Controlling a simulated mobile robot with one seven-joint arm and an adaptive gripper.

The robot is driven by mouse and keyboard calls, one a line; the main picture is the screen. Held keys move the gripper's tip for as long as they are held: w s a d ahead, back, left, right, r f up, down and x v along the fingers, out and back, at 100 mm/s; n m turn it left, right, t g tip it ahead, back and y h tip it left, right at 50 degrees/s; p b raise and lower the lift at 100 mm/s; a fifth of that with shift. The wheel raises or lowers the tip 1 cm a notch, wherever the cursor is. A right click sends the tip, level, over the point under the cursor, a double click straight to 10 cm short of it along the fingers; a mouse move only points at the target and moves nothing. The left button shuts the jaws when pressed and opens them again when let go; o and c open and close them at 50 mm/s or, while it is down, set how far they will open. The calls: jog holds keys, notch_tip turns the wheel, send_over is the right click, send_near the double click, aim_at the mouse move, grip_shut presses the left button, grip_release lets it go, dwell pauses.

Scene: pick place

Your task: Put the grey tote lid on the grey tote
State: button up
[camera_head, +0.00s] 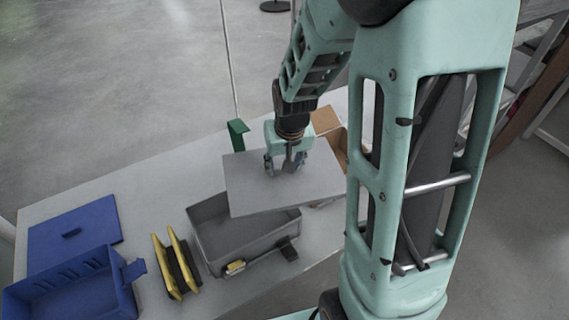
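The grey tote lid (253,187) is a flat grey panel, held above the table and a little tilted. My gripper (286,168) is over its middle, with the fingers down at the lid's top; they appear closed around a grip there, which they mostly hide. The grey tote (213,240) is an open box on the table, below and to the left of the lid. The lid overlaps the tote's back right part in the picture and hides it. The tote's front left inside shows and looks empty there.
A blue bin (75,290) and a flat blue lid (75,232) are at the table's left. Yellow-and-black pieces (176,264) stand left of the tote. A green item (237,134) is behind the lid, and a cardboard box (327,121) is partly hidden at right. Bare table (160,185) shows behind the tote.

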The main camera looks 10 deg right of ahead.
aim_at(237, 186)
jog(key=a+f+n+b, duration=0.1)
jog(key=a+b, duration=0.1)
jog(key=a, duration=0.2)
jog(key=a+f+n+b, duration=0.1)
jog(key=a+b, duration=0.2)
jog(key=a, duration=0.1)
jog(key=s+a+f+n+b, duration=0.1)
jog(key=a+f+b, duration=0.1)
jog(key=a+b, duration=0.1)
jog(key=shift+a+y, duration=0.4)
jog(key=shift+a, duration=0.45)
notch_tip(237, 186, down, 7)
jog(key=b, duration=0.5)
jog(key=shift+f+b, duration=0.85)
jog(key=shift+b, duration=0.35)
dwell(1.1)
jog(key=o, duration=1.4)
jog(key=shift+c, duration=0.2)
jog(key=shift+r+p, duration=3)
jog(key=shift+r, duration=1.05)
